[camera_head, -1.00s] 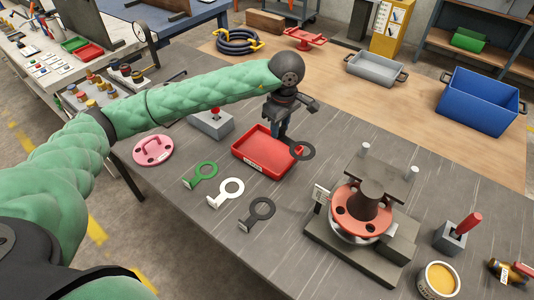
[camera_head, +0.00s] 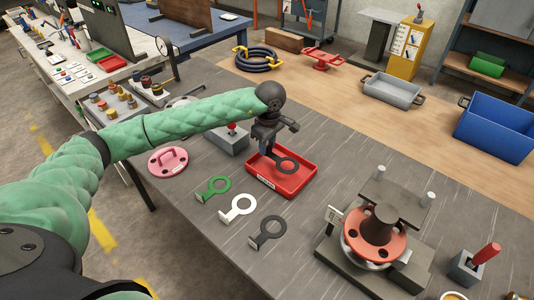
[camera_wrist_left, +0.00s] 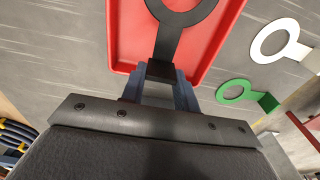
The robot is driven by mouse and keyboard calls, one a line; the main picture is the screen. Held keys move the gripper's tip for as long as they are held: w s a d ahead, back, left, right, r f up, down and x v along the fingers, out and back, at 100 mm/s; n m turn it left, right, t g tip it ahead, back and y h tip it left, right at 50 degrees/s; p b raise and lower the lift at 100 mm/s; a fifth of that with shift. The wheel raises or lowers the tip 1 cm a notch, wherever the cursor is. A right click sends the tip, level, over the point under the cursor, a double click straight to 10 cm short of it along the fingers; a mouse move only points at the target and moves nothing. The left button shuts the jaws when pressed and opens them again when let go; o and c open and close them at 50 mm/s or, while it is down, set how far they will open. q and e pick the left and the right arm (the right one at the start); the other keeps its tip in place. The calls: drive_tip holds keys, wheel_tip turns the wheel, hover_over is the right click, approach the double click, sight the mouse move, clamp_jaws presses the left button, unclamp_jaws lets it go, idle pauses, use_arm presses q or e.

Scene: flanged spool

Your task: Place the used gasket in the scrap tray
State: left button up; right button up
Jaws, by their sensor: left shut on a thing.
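My left gripper (camera_head: 269,147) is shut on the tab of a dark, flat ring gasket (camera_head: 287,166). The gasket is over the red scrap tray (camera_head: 266,186), with its ring above the tray's floor in the head view. In the left wrist view the gasket (camera_wrist_left: 165,50) reaches out from between the fingers (camera_wrist_left: 167,85), with the red tray (camera_wrist_left: 120,45) behind it. I cannot tell whether the gasket touches the tray floor. My right gripper is not in view.
Green (camera_head: 213,187), white (camera_head: 238,207) and dark grey (camera_head: 268,231) ring gaskets lie on the grey table left of and in front of the tray. A pink flanged piece (camera_head: 168,160) lies farther left. A fixture with the flanged spool (camera_head: 375,232) stands at right.

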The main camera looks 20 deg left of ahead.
sight(266, 161)
use_arm(q)
drive_tip(key=shift+f, duration=0.55)
wheel_tip(266, 161, down, 2)
drive_tip(key=shift+f, duration=0.5)
drive_tip(key=shift+a, duration=0.1)
drive_tip(key=shift+f, duration=0.1)
drive_tip(key=shift+b, duration=0.3)
drive_tip(key=o, duration=0.5)
drive_tip(key=shift+o, duration=1.4)
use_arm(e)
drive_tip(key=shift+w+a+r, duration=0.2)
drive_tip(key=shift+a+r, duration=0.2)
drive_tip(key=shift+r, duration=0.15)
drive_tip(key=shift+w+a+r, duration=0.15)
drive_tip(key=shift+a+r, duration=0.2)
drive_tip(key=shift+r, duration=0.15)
